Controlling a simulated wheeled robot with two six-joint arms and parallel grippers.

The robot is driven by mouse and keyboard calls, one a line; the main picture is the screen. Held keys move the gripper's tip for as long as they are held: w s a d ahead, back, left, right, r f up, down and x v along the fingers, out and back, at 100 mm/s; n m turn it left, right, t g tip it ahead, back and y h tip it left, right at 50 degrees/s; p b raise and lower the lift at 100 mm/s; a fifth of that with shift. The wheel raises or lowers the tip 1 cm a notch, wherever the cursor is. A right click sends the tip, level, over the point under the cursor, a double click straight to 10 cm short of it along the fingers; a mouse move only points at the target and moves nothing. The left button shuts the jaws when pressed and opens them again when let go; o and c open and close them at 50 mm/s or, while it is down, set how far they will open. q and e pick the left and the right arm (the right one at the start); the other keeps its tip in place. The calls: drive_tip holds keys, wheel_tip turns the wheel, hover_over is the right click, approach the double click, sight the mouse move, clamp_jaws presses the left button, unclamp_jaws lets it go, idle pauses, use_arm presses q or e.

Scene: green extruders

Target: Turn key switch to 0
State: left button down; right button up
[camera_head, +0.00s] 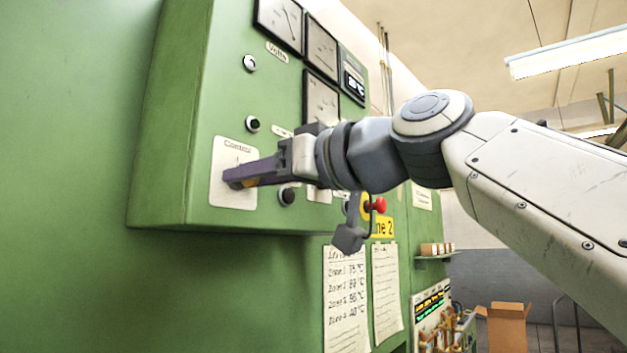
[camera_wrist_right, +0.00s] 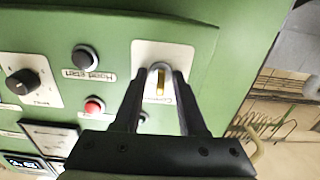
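The key switch (camera_wrist_right: 160,72) is a round grey switch with a yellowish key, on a white plate labelled Control (camera_wrist_right: 181,55) on the green cabinet. In the head view the plate (camera_head: 221,193) is partly covered by my right gripper (camera_head: 236,178), which points left at it. In the wrist view, turned upside down, the right gripper's dark fingers (camera_wrist_right: 161,84) lie on either side of the key. A gap shows between them, so they look open; contact with the key cannot be told. The switch's number marks cannot be read. My left gripper is not in view.
A black button labelled Hand start (camera_wrist_right: 86,57), a black knob (camera_wrist_right: 26,87) and a red button (camera_wrist_right: 94,106) sit near the plate. Dial meters (camera_head: 280,22) are above. A red emergency button (camera_head: 378,205) is to the right. Paper sheets (camera_head: 346,300) hang below.

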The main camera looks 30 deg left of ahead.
drive_tip(key=d+b, duration=0.4)
drive_tip(key=d, duration=0.6)
drive_tip(key=shift+s+d, duration=0.25)
drive_tip(key=shift+s, duration=0.2)
